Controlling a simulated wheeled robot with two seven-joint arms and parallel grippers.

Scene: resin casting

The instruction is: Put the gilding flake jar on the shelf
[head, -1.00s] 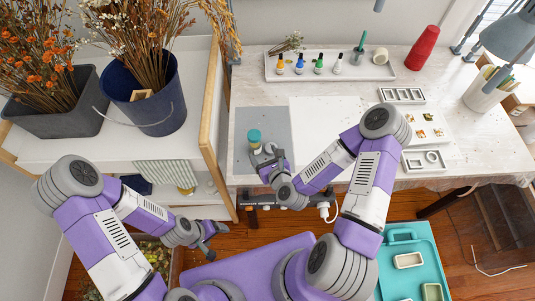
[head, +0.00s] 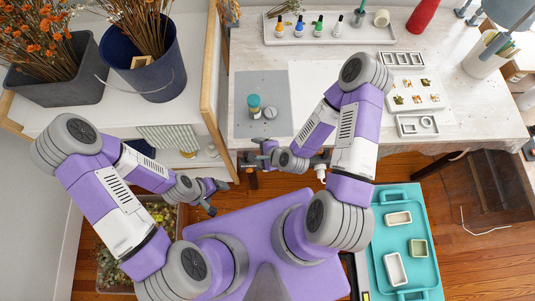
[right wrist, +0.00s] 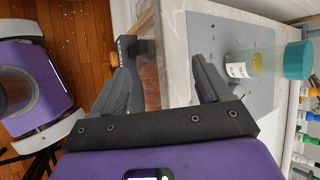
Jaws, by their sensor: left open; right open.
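The gilding flake jar (head: 254,107), clear with a teal lid, stands upright on the grey mat at the left of the worktable. In the right wrist view the jar (right wrist: 258,64) shows a white label and yellow contents, to the right of the fingers. My right gripper (head: 256,152) is open and empty at the table's front edge, apart from the jar. Its two fingers also show in the right wrist view (right wrist: 158,58). My left gripper (head: 216,197) is open and empty, low in front of the shelf. The white wood-framed shelf (head: 112,118) stands left of the table.
A blue bucket (head: 150,62) and a grey planter (head: 60,78) of dried flowers fill much of the shelf top. A white tray of bottles (head: 345,30) is at the back. A teal tray (head: 405,228) is lower right.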

